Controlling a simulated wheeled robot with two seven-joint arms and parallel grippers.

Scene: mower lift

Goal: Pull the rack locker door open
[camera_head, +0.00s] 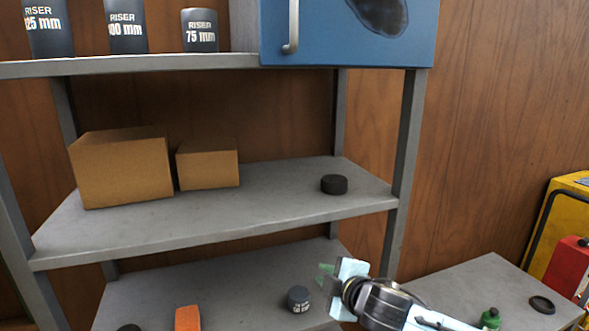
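The blue rack locker door (335,32) is at the top of the picture, on the right part of the rack's upper shelf. It carries a pale vertical bar handle (292,28) near its left edge and a dark oval mark. Its top is cut off by the frame, and it looks shut. My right gripper (331,284) is low in the picture, in front of the lowest visible shelf, well below the door and apart from the handle. I cannot make out the gap between its fingers. My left gripper is not in view.
The grey rack's upper shelf (140,65) holds several dark riser cups. The middle shelf (260,205) holds two cardboard boxes (122,170) and a black puck (334,184). A grey surface (470,285) with a green bottle (490,318) lies right. Space before the locker looks clear.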

